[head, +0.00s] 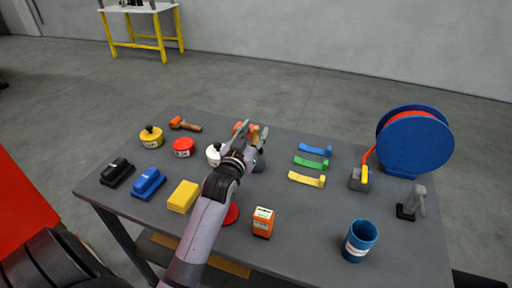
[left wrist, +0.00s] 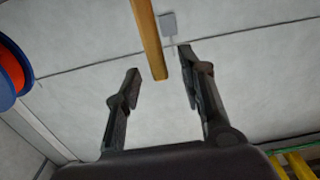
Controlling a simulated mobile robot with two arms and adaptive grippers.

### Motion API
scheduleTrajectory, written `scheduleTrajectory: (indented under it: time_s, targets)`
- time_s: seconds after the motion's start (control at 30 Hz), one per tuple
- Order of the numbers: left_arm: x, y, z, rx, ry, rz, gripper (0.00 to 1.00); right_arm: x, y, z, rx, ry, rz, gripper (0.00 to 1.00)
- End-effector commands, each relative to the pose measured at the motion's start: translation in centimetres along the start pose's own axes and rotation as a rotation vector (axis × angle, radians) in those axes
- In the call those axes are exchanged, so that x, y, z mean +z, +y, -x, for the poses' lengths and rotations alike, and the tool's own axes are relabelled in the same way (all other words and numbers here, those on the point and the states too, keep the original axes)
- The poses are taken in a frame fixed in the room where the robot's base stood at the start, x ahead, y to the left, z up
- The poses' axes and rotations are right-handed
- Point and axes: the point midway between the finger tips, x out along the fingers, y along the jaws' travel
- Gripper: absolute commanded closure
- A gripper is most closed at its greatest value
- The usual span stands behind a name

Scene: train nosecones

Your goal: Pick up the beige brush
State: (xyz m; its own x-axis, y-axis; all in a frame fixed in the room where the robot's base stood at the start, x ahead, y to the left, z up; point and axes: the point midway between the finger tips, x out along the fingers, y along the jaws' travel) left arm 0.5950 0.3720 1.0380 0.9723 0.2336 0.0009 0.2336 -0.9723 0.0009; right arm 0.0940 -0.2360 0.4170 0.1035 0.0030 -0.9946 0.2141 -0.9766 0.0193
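My left gripper (head: 252,132) is over the middle of the table, its fingers apart. In the left wrist view the left gripper (left wrist: 155,85) is open, with a gap between its fingertips. A tan, wood-coloured bar (left wrist: 149,40) comes down from the top edge and ends between the fingers without visible contact; I cannot tell whether it is the brush handle. In the head view a pale yellow long piece (head: 307,180) lies right of the gripper below a green one (head: 311,162) and a blue one (head: 315,149); I cannot tell if it is a brush. My right gripper is out of view.
The grey table (head: 310,235) also holds a black block (head: 117,171), a blue block (head: 149,183), a yellow block (head: 183,197), an orange box (head: 263,222), a blue cup (head: 360,241) and a large blue reel (head: 415,142). An orange mallet (head: 184,124) lies at the back left.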

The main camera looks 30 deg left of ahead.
Motion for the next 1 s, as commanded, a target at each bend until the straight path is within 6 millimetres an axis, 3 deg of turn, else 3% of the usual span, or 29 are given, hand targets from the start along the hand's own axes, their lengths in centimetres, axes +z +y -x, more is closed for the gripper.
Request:
scheduleTrajectory:
  time_s: [0.13, 0.4, 1.0]
  targets:
    - [0.0, 0.0, -1.6, -0.001, -0.001, -0.001, 0.63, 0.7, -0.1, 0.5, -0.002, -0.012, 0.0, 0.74]
    - [0.1, 0.0, -1.9, -0.001, 0.0, -0.001, 0.63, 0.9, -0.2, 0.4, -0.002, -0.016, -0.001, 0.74]
    - [0.1, 0.0, -1.8, -0.001, -0.001, 0.0, 1.0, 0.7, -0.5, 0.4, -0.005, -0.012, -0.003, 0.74]
